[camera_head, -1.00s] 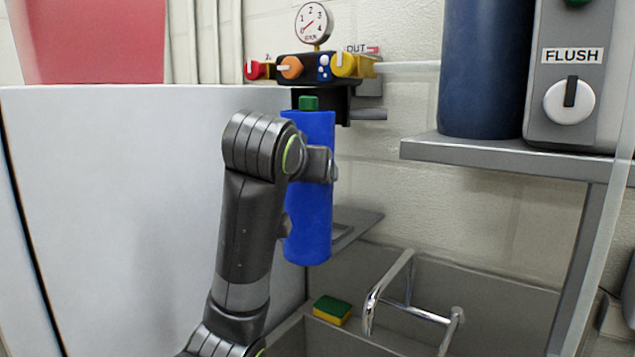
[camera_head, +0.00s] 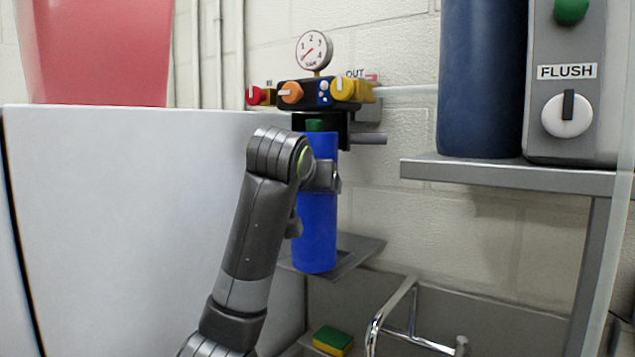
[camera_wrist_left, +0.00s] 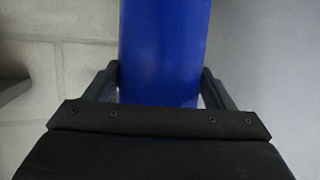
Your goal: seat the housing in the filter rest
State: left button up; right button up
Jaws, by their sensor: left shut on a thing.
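The blue cylindrical housing (camera_head: 317,240) hangs upright in my left gripper (camera_head: 325,177), which is shut around its upper part. A green piece (camera_head: 315,125) shows at its top, just under the black filter head (camera_head: 321,105). The left wrist view also shows the blue housing (camera_wrist_left: 163,55) between the two fingers. The grey filter rest (camera_head: 357,252) is a flat plate on the wall, partly behind the housing's lower end. From this angle I cannot tell whether the housing touches the rest. My right gripper is out of view.
Red (camera_head: 260,95), orange and yellow (camera_head: 352,90) valve handles and a gauge (camera_head: 314,50) sit above. A white panel (camera_head: 130,220) stands left. Below are a sink tap (camera_head: 392,320) and a sponge (camera_head: 332,340). A shelf (camera_head: 500,172) at right carries a dark blue tank (camera_head: 482,80).

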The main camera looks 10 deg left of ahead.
pick_arm(q)
jog(key=r+p+x, duration=0.1)
jog(key=p+x, duration=0.2)
jog(key=x, duration=0.3)
jog(key=shift+w, duration=0.2)
jog(key=shift+f, duration=0.1)
dwell(0.3)
jog(key=o, duration=0.9)
jog(key=shift+f, duration=0.2)
jog(key=shift+c, duration=0.2)
jog(key=o, duration=0.4)
jog(key=shift+r, duration=0.1)
jog(key=shift+r, duration=0.1)
